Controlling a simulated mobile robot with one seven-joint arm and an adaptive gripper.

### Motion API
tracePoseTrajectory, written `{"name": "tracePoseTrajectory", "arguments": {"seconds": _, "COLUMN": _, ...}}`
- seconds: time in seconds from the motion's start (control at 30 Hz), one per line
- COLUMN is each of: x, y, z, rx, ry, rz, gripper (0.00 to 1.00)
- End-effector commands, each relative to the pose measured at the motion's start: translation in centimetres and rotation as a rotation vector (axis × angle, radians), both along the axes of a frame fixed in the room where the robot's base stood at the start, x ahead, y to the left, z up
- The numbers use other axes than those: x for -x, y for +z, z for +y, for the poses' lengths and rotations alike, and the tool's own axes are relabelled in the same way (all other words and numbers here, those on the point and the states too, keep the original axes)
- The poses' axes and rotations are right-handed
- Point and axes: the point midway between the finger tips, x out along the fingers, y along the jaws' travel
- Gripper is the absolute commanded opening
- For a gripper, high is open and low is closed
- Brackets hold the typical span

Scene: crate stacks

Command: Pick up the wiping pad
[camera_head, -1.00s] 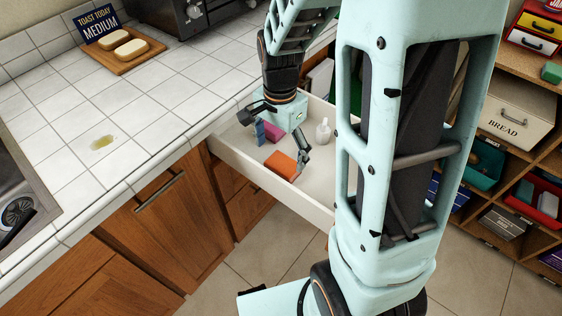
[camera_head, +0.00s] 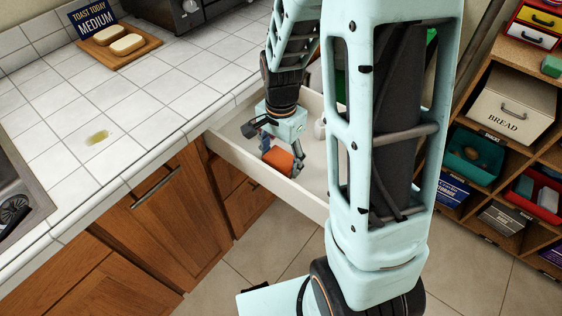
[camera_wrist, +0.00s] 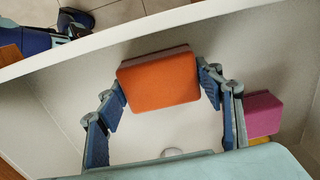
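The wiping pad appears to be the orange block with a greyish underside (camera_head: 277,161), lying in the open drawer near its front wall. It also shows in the wrist view (camera_wrist: 160,82). My gripper (camera_head: 282,152) is low in the drawer, pointing down over the pad. In the wrist view my gripper (camera_wrist: 162,80) has its blue-padded fingers spread, one tip at each side of the orange block. The tips are very close to its sides; I cannot tell whether they touch.
A magenta block (camera_wrist: 264,113) lies beside the right finger. A white bottle (camera_head: 320,128) stands in the drawer. The drawer's front wall (camera_head: 262,176) is close to the pad. A yellowish spill (camera_head: 97,138) is on the tiled counter (camera_head: 60,180). Shelves with bins stand at right.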

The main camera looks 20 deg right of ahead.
Motion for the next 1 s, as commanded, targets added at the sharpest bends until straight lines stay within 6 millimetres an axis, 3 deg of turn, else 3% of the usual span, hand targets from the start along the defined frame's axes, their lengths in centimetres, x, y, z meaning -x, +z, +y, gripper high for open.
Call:
{"name": "tracePoseTrajectory", "arguments": {"seconds": 0.37, "x": 0.0, "y": 0.2, "z": 0.0, "rx": 0.000, "ry": 0.000, "rz": 0.000, "gripper": 0.44}}
{"name": "tracePoseTrajectory", "arguments": {"seconds": 0.57, "x": 0.0, "y": 1.4, "z": 0.0, "rx": 0.000, "ry": 0.000, "rz": -0.001, "gripper": 0.44}}
{"name": "tracePoseTrajectory", "arguments": {"seconds": 0.77, "x": 0.0, "y": 3.8, "z": 0.0, "rx": 0.002, "ry": 0.000, "rz": -0.001, "gripper": 0.44}}
{"name": "tracePoseTrajectory", "arguments": {"seconds": 1.0, "x": 3.3, "y": 8.6, "z": -2.1, "rx": 0.002, "ry": -0.003, "rz": -0.001, "gripper": 0.44}}
